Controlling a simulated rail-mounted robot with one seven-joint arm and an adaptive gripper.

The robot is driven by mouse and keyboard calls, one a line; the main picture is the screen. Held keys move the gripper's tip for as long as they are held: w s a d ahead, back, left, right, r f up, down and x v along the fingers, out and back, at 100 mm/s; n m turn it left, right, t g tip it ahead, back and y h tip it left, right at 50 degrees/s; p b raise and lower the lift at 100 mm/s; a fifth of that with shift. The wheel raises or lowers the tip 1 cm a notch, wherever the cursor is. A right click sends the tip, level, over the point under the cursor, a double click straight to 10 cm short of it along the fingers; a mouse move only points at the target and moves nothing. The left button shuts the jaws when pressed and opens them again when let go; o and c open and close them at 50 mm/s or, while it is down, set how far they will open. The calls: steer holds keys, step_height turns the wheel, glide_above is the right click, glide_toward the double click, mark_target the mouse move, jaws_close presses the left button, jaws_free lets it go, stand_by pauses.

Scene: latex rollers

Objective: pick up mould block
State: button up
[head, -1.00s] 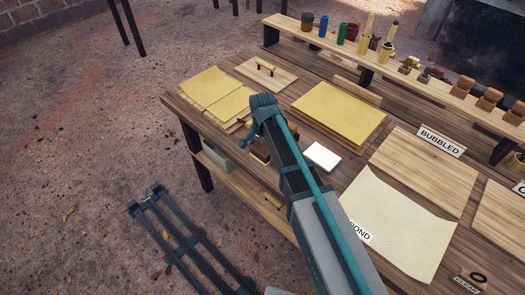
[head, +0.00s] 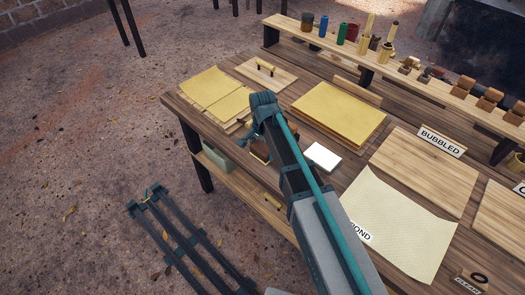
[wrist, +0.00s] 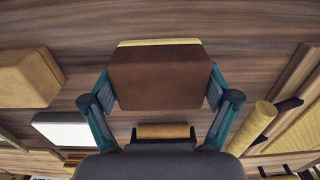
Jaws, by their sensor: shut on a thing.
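The mould block (wrist: 159,78) is a brown block with a pale yellow strip along its far edge in the wrist view. My gripper (wrist: 159,90) has its two teal fingers against the left and right sides of the block, shut on it. In the head view, my gripper (head: 262,138) is over the near left part of the table, and my arm hides most of it. A small brown part of the block (head: 260,156) shows beside the arm. I cannot tell whether the block touches the tabletop.
A white pad (head: 322,156) lies right of my arm. Stacked yellow sheets (head: 338,112) lie behind it, with more sheets (head: 215,90) at the left. A handled roller (head: 266,68) lies on a board. A raised shelf (head: 340,62) with jars and blocks runs along the back.

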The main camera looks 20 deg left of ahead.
steer(key=shift+r+b, duration=0.5)
steer(key=shift+r, duration=0.1)
steer(key=s+r, duration=0.1)
steer(key=r, duration=0.1)
steer(key=s+d+r+b, duration=0.1)
steer(key=r, duration=0.1)
steer(key=s+d+r+b, duration=0.1)
steer(key=s+r, duration=0.1)
steer(key=shift+d+r, duration=0.1)
steer(key=shift+d, duration=0.1)
steer(key=s+d+r+b, duration=0.2)
steer(key=s+d+r, duration=0.2)
steer(key=s, duration=0.4)
steer(key=shift+d+r+b, duration=0.3)
steer(key=shift+d+r, duration=0.1)
steer(key=shift+r, duration=0.1)
